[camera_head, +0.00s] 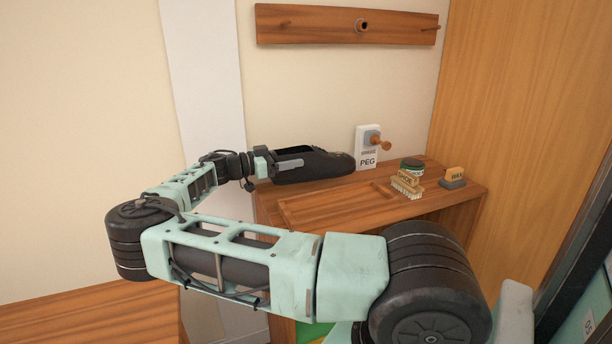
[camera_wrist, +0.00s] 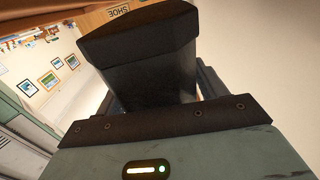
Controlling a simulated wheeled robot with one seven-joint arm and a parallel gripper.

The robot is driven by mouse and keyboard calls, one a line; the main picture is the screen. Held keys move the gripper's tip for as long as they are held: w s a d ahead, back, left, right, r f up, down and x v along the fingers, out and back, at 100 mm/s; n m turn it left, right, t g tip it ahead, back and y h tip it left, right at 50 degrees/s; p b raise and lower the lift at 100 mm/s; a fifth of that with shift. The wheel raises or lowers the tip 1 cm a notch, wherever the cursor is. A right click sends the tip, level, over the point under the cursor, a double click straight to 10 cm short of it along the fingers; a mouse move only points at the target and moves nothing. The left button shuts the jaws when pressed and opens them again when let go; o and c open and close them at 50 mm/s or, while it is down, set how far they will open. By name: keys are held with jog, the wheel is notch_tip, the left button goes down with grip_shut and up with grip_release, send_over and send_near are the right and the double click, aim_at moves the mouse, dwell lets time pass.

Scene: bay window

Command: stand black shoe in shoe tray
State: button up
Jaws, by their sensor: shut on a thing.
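The black shoe (camera_head: 322,164) is held in my gripper (camera_head: 281,165), toe pointing right, above the back of the wooden cabinet top. In the wrist view the black shoe (camera_wrist: 145,60) fills the space between the jaws. The gripper is shut on it. The shoe tray (camera_head: 335,203) appears to be the shallow wooden tray with a raised rim on the cabinet top, in front of and below the shoe. I cannot tell whether the shoe's sole touches anything. A label reading SHOE (camera_wrist: 118,11) shows behind the shoe in the wrist view.
A brush (camera_head: 407,187), a green-lidded tin (camera_head: 412,166) and a WAX block (camera_head: 453,178) stand on the right of the cabinet top. A white PEG holder (camera_head: 367,148) with a wooden knob is at the back wall. A peg rail (camera_head: 345,25) hangs above.

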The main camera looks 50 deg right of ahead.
aim_at(288, 175)
jog(key=shift+f, duration=2.55)
jog(key=o, duration=1.2)
jog(key=shift+a, duration=0.1)
